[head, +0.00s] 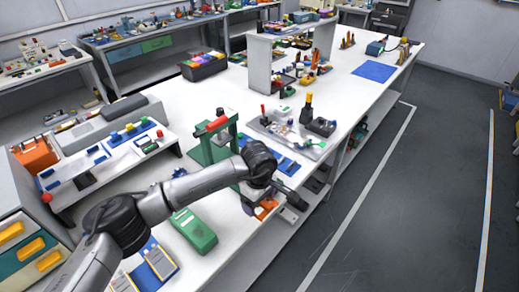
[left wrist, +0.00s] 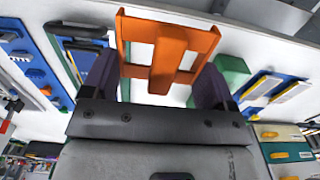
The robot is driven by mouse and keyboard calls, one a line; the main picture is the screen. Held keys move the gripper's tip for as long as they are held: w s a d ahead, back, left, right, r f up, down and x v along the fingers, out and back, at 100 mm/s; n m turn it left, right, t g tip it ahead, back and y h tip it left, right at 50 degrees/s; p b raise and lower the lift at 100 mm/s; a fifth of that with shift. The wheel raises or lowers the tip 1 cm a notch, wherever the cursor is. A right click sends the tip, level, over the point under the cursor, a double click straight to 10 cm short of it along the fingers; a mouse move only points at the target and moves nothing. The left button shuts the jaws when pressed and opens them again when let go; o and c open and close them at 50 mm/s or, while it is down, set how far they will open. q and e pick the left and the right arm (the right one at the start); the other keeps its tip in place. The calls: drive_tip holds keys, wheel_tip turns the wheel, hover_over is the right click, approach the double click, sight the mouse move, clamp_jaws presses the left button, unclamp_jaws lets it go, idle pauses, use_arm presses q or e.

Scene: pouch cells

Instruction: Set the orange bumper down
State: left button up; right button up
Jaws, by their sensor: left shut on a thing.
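The orange bumper (left wrist: 168,50) is a flat open frame with a thick bar down its middle. In the left wrist view it lies between the two dark fingers of my left gripper (left wrist: 155,82), which is shut on it. In the head view my left gripper (head: 264,202) is over the front edge of the white bench (head: 240,228), and a small part of the orange bumper (head: 267,207) shows below it. Most of the bumper is hidden there by my wrist. I cannot tell whether it touches the bench. My right gripper is not in view.
A green case (head: 195,231) and a blue tray with flat cells (head: 152,266) lie on the bench to the left. A green press frame (head: 208,150) stands behind my arm. A grey tray of parts (head: 288,130) lies farther back. Bare bench lies right of the green case.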

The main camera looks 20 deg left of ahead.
use_arm(q)
drive_tip(key=b, duration=0.2)
hover_over(229, 211)
wheel_tip(229, 211, down, 7)
drive_tip(key=shift+f, duration=0.1)
drive_tip(key=shift+s+d+f+b, duration=0.1)
drive_tip(key=shift+f+b, duration=0.3)
drive_tip(key=shift+f, duration=1.55)
drive_tip(key=shift+f, duration=0.1)
drive_tip(key=o, duration=0.5)
drive_tip(key=shift+c, duration=0.2)
drive_tip(key=o, duration=0.3)
drive_tip(key=shift+o, duration=0.2)
